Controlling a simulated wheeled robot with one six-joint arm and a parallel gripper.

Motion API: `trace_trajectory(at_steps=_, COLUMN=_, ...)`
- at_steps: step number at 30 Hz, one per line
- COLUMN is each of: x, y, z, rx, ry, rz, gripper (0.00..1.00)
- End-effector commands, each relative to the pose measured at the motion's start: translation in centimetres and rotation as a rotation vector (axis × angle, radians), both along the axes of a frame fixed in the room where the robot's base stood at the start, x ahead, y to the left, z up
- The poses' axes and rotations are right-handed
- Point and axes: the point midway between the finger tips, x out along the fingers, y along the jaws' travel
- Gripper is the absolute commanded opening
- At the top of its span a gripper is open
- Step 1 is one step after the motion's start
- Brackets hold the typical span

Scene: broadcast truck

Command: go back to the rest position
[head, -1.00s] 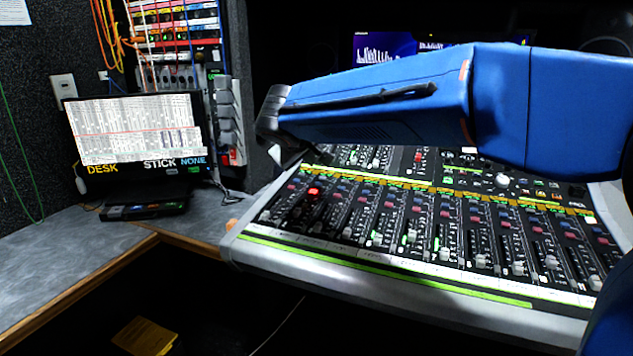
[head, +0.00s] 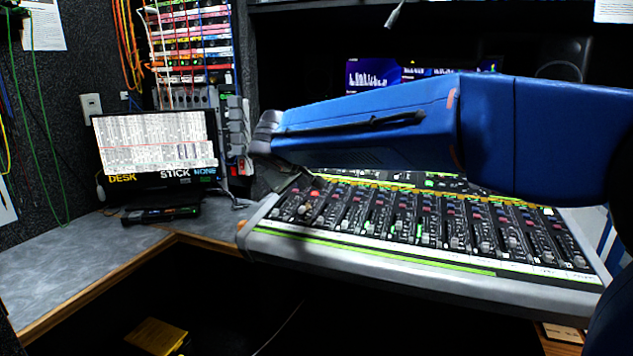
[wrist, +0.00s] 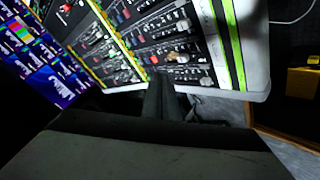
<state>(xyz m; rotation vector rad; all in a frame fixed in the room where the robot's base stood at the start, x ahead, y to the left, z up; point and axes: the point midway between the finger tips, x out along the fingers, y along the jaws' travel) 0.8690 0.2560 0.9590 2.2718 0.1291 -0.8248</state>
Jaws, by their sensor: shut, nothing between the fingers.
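My gripper shows in the wrist view (wrist: 160,90) as dark fingers close together, shut with nothing between them. It is over the mixing console, but the gap between the fingertips and the faders cannot be told. In the head view my blue arm reaches from the right across the console, and my gripper is mostly hidden behind the arm's grey end. The mixing console (head: 440,285) has rows of faders and knobs, lit green strips and a red-lit button at its left.
A monitor (head: 158,143) stands on the grey side desk (head: 75,265) at the left, with a black box (head: 161,213) before it. A patch panel (head: 190,45) with cables is behind. A yellow box (head: 157,337) lies low, below the wood-edged desk. Dark open space lies before the console.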

Motion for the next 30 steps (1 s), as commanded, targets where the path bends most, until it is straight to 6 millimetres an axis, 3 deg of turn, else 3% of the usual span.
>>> trace_trajectory(at_steps=10, x=-1.7, y=-5.3, z=-0.6, rx=0.023, ry=0.049, rz=-0.054, gripper=0.0)
trace_trajectory(at_steps=17, x=-4.1, y=-10.6, z=-1.5, rx=0.051, ry=0.101, rz=-0.108, gripper=0.0)
trace_trajectory(at_steps=23, x=-8.4, y=-17.4, z=-3.2, rx=0.101, ry=0.173, rz=-0.183, gripper=0.0)
trace_trajectory(at_steps=30, x=-16.4, y=-25.5, z=-6.9, rx=0.199, ry=0.277, rz=-0.287, gripper=0.0)
